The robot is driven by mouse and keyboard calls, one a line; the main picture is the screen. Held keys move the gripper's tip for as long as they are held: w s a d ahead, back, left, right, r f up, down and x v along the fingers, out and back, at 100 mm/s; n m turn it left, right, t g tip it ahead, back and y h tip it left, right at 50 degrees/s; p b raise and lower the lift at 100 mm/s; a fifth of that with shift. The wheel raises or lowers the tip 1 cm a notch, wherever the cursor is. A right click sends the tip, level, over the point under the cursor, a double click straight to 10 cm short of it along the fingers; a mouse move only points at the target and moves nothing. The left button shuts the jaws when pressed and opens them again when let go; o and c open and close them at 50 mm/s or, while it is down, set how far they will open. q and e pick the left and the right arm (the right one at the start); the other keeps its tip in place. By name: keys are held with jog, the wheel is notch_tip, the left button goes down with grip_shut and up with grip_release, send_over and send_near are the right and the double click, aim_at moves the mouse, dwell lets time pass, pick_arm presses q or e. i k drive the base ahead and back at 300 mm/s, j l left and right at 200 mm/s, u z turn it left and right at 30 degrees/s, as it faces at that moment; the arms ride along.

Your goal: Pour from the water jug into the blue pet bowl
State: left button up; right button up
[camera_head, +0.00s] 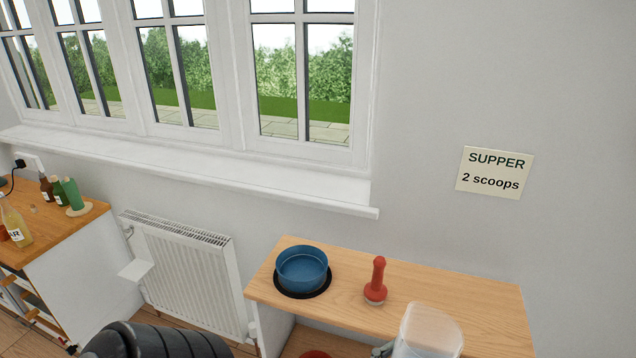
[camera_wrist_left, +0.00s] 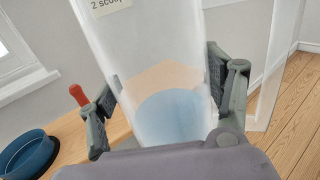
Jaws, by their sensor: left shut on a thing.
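The blue pet bowl (camera_head: 302,268) sits in a round black base on the wooden counter, near its left end. It also shows at the lower left in the left wrist view (camera_wrist_left: 28,155). The clear water jug (camera_head: 432,328) is at the bottom of the head view, right of the bowl and apart from it. It looks roughly upright. In the left wrist view the jug (camera_wrist_left: 145,50) has pale blue water in its lower part. My left gripper (camera_wrist_left: 168,105) is shut on the jug, one finger on each side. My right gripper is not in view.
A red object with a rounded top (camera_head: 378,278) stands on the counter (camera_head: 345,312) between bowl and jug. A white radiator (camera_head: 190,275) is left of the counter. Bottles (camera_head: 70,193) stand on another worktop at far left. A note (camera_head: 495,172) reads "SUPPER 2 scoops".

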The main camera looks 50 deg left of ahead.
aim_at(300, 268)
jog(key=l+u, duration=0.15)
jog(key=u, duration=0.95)
